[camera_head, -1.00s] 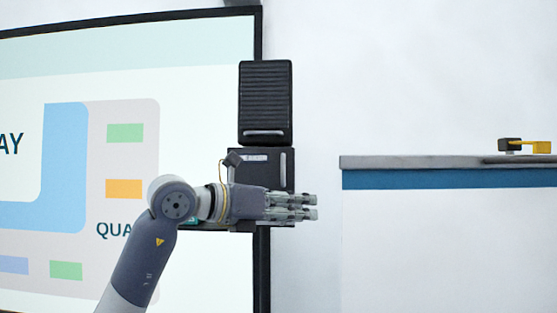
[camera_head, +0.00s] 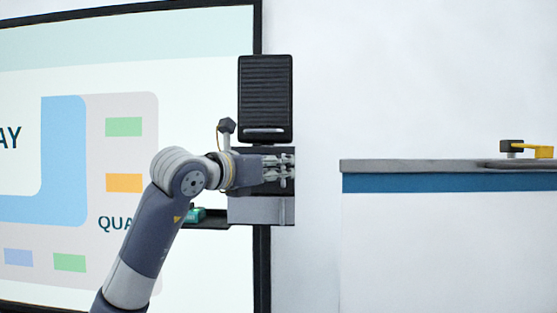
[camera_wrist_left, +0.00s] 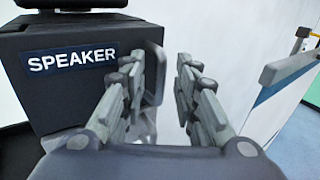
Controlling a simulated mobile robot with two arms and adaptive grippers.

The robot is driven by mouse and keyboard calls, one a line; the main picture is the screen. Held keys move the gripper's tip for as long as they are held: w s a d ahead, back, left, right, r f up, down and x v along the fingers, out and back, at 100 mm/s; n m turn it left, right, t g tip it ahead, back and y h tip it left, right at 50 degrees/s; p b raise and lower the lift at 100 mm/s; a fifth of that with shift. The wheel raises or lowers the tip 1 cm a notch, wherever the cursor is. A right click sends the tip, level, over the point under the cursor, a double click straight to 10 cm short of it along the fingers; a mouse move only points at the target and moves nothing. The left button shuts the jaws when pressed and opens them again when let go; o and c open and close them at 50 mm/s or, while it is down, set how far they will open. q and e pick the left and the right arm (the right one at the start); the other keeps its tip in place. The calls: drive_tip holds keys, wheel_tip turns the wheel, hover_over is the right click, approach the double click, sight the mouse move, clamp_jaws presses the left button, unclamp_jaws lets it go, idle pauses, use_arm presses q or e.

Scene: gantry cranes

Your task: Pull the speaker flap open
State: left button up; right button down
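A dark box labelled SPEAKER (camera_wrist_left: 70,80) stands at the left of the left wrist view, with a pale handle (camera_wrist_left: 156,72) at its right side. In the head view the box (camera_head: 262,212) sits under a ridged black unit (camera_head: 265,92), and my gripper covers its upper part. My left gripper (camera_head: 287,171) is in front of the box. In the left wrist view its fingers (camera_wrist_left: 165,65) are apart, with the handle close beside the left finger, partly hidden by it. I cannot tell whether they touch. My right gripper is out of view.
A large display screen (camera_head: 60,160) is behind on the left. A dark shelf (camera_head: 205,225) carries a small green item (camera_head: 194,214). A counter (camera_head: 440,166) with a yellow and black object (camera_head: 527,147) is at the right. The wall between box and counter is bare.

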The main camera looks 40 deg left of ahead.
use_arm(q)
drive_tip(key=shift+w, duration=0.35)
clamp_jaws()
drive_tip(key=shift+s+a, duration=0.1)
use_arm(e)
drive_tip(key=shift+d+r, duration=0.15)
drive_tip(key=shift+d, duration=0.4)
use_arm(q)
drive_tip(key=shift+s, duration=0.1)
